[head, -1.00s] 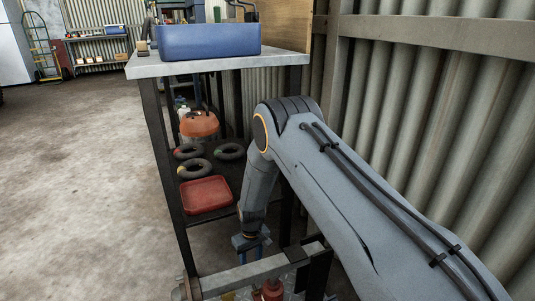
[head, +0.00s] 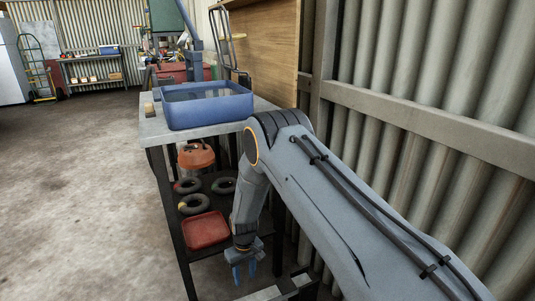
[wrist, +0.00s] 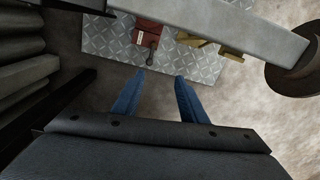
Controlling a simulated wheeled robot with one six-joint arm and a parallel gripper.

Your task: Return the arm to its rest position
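My gripper (head: 244,272) points down at the end of my arm, at the right front of the workbench, in the head view. In the wrist view its two blue fingers (wrist: 160,82) stand apart with nothing between them. Beyond the fingertips, lower down, lies a diamond-plate metal surface (wrist: 115,40). A red object (wrist: 150,33) and a yellow object (wrist: 205,42) rest on that plate. The fingers do not appear to touch either one.
The workbench (head: 200,130) carries a blue bin (head: 208,106). A corrugated wall (head: 430,60) stands close at right. Open floor (head: 70,170) lies at left.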

